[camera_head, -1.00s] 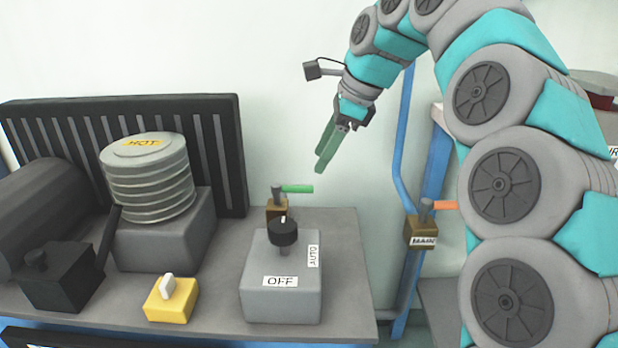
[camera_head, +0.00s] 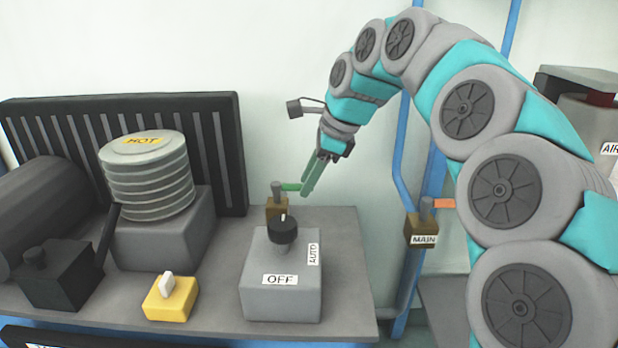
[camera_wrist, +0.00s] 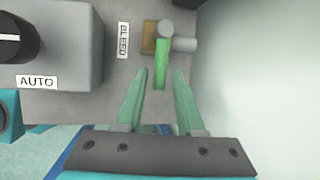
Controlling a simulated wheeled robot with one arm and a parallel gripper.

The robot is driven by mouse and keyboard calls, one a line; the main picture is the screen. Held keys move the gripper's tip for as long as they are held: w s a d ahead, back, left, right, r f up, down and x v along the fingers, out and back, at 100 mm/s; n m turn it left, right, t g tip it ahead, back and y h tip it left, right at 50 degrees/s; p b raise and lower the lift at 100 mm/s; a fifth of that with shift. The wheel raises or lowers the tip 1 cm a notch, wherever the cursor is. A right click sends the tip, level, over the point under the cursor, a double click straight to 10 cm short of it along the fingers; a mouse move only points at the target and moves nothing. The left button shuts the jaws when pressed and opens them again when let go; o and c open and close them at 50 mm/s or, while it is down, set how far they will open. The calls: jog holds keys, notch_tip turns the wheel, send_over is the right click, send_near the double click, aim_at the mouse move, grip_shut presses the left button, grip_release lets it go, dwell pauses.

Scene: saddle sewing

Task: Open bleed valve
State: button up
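The bleed valve (camera_head: 277,206) is a small brass body with a grey stem and a green lever (camera_head: 291,187) pointing right in the head view. In the wrist view the green lever (camera_wrist: 161,64) extends toward my gripper, beside a "BLEED" label (camera_wrist: 123,40). My gripper (camera_head: 306,190) has green fingers and is at the lever's free end. In the wrist view my gripper (camera_wrist: 162,72) is open, with the lever's end between its fingertips and a gap visible on each side.
A grey switch box (camera_head: 281,290) with a black knob (camera_head: 283,229) stands in front of the valve. A hot ribbed cylinder (camera_head: 148,178) stands to the left. The main valve (camera_head: 422,232) with an orange lever is to the right. A blue pipe (camera_head: 402,150) runs behind my arm.

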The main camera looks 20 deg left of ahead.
grip_shut()
dwell(1.1)
